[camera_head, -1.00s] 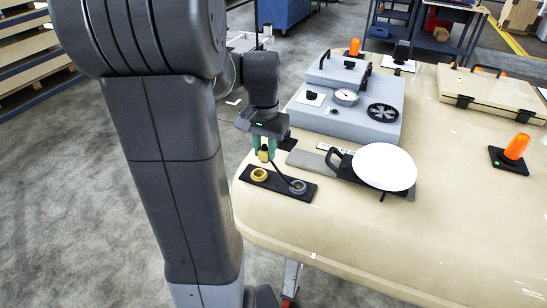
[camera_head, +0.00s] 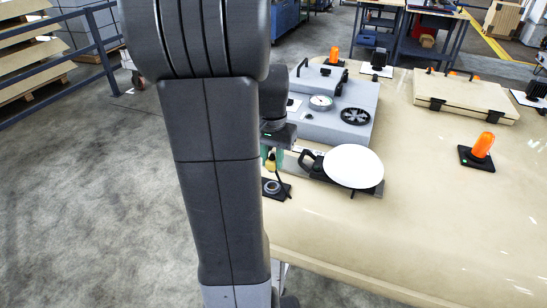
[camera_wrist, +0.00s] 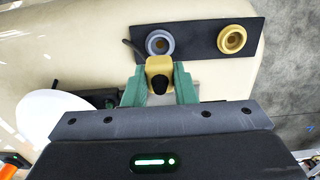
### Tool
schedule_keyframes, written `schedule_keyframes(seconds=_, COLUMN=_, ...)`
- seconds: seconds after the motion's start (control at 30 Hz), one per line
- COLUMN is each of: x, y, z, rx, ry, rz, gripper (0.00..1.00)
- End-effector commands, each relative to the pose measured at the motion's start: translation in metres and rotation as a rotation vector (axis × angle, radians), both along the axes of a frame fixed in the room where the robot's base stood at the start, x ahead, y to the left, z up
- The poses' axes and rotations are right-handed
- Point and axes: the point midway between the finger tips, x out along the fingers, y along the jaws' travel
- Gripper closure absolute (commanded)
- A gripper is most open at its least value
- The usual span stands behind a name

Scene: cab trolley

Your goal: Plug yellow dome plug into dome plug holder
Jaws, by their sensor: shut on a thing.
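The yellow dome plug (camera_head: 270,167) is gripped between the green fingers of my gripper (camera_head: 272,160). In the wrist view the plug (camera_wrist: 159,66) shows a yellow body with a dark end between the fingertips (camera_wrist: 159,84). A black plate (camera_wrist: 195,42) lies on the table with a grey ring (camera_wrist: 160,43) and a yellow ring (camera_wrist: 232,39), apparently the dome plug holder. The plug appears beside the grey ring, on the gripper's side, and apart from the yellow ring. A dark cord (camera_wrist: 131,50) curves near the plug. My arm hides the yellow ring in the head view.
A white dome on a black handled base (camera_head: 353,166) stands close right of my gripper. A grey box with gauge and handwheel (camera_head: 330,118) is behind. An orange beacon (camera_head: 482,146) stands farther right. The table front is clear.

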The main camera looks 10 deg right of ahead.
Motion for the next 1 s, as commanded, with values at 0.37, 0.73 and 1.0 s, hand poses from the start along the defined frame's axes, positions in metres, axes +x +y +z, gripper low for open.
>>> schedule_keyframes(seconds=0.37, x=0.0, y=0.0, z=-0.029, rx=0.0, ry=0.001, rz=0.0, gripper=1.0)
schedule_keyframes(seconds=0.73, x=0.0, y=0.0, z=-0.056, rx=0.001, ry=0.001, rz=0.0, gripper=1.0)
schedule_keyframes(seconds=1.0, x=0.0, y=0.0, z=-0.057, rx=0.0, ry=0.0, rz=0.0, gripper=1.0)
